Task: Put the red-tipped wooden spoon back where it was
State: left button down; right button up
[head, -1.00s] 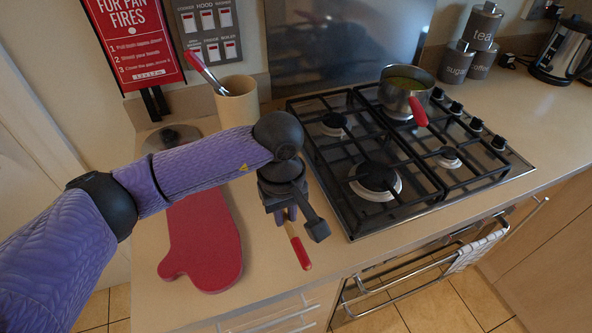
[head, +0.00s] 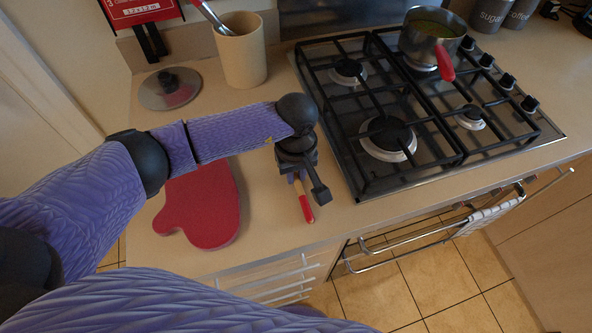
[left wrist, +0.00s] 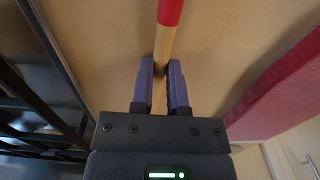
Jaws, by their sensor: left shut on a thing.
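The red-tipped wooden spoon (head: 306,209) shows in the head view as a short pale handle with a red end, over the counter between the oven mitt and the hob. My left gripper (head: 295,178) points down and is shut on its handle. In the left wrist view the pale handle (left wrist: 161,62) runs between the two purple fingers (left wrist: 163,85), with the red tip at the top edge. The spoon's other end is hidden by the gripper. Whether the spoon touches the counter I cannot tell. My right gripper is not in view.
A red oven mitt (head: 215,210) lies left of the spoon. A beige crock (head: 241,55) holding a utensil and a glass lid (head: 170,92) stand behind. The hob (head: 440,160) is to the right, with a red-handled pan (head: 428,48) at its back.

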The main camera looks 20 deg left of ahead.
pick_arm(q)
jog(key=c, duration=0.6)
grip_release()
jog(key=shift+f, duration=0.1)
notch_tip(320, 180, up, 12)
jog(key=shift+r+p, duration=0.15)
jog(key=shift+p, duration=0.85)
